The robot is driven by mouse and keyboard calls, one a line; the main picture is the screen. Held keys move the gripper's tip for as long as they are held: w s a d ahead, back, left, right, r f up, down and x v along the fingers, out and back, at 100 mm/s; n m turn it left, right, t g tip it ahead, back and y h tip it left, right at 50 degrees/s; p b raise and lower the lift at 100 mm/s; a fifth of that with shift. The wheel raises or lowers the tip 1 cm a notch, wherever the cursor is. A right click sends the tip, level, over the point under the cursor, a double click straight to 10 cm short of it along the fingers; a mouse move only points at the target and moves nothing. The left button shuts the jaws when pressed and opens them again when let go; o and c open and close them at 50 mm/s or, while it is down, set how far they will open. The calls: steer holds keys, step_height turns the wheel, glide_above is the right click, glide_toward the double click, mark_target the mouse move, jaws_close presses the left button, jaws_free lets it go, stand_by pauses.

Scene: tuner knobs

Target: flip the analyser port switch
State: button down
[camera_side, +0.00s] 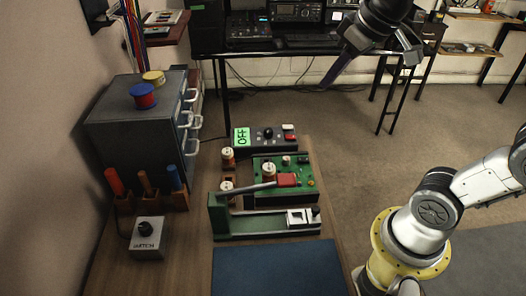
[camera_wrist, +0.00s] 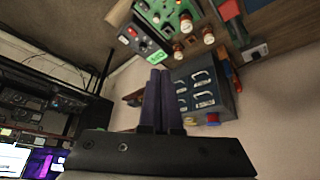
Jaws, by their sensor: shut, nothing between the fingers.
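A grey box with a lit green screen reading OFF (camera_side: 242,136) stands at the back of the wooden bench. It has a black knob (camera_side: 268,133) and a red-and-white switch (camera_side: 289,132) on its top. It also shows in the wrist view, with its green screen (camera_wrist: 157,56) upper middle. I cannot tell which part is the analyser port switch. My gripper (camera_side: 330,80) is high at the upper right, above and behind the box and well apart from it. Its dark fingers (camera_wrist: 161,75) are together and empty.
A green circuit board (camera_side: 285,180) with copper coils (camera_side: 269,171) and a green lever fixture (camera_side: 268,228) lie in front of the box. A drawer cabinet (camera_side: 135,120), a tool rack (camera_side: 150,200) and a small knob box (camera_side: 148,238) stand left. A blue mat (camera_side: 279,270) lies clear in front.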

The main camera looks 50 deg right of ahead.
steer(key=s+a+f, duration=0.1)
steer(key=s+f, duration=0.6)
steer(key=s, duration=0.3)
steer(key=shift+s+a, duration=0.25)
steer(key=shift+n, duration=0.3)
